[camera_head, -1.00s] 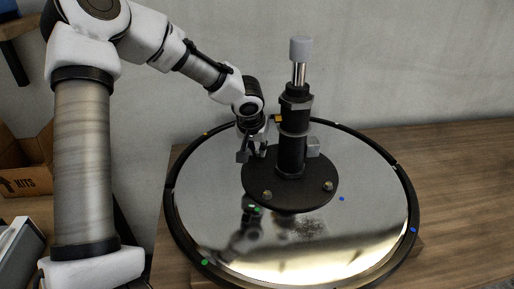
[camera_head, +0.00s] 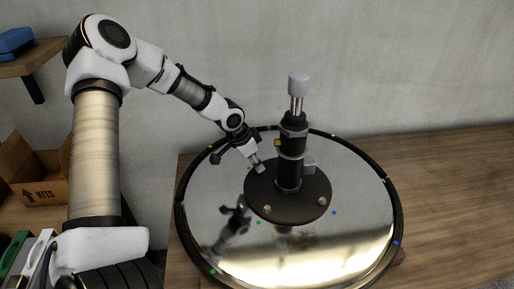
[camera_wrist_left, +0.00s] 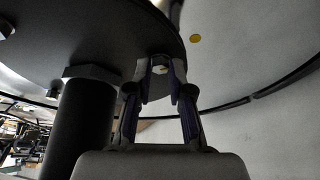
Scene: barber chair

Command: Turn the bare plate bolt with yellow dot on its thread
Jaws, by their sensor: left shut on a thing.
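The black round base plate (camera_head: 288,203) carries an upright black column (camera_head: 291,160) with a silver rod and grey cap. My left gripper (camera_head: 259,166) is at the plate's far left edge. In the left wrist view its two fingers (camera_wrist_left: 160,67) are shut on a small bolt head (camera_wrist_left: 158,64) at the plate's rim. A yellow dot (camera_wrist_left: 195,38) shows on the mirror surface beside that bolt. The bolt's thread is hidden. Other bolts (camera_head: 267,209) and (camera_head: 322,201) sit on the near side of the plate. My right gripper is not seen.
The plate stands on a large round mirror disc (camera_head: 220,190) with a black rim and coloured dots, on a wooden table (camera_head: 450,185). A cardboard box (camera_head: 35,175) and a shelf (camera_head: 30,60) are at left. The table's right side is clear.

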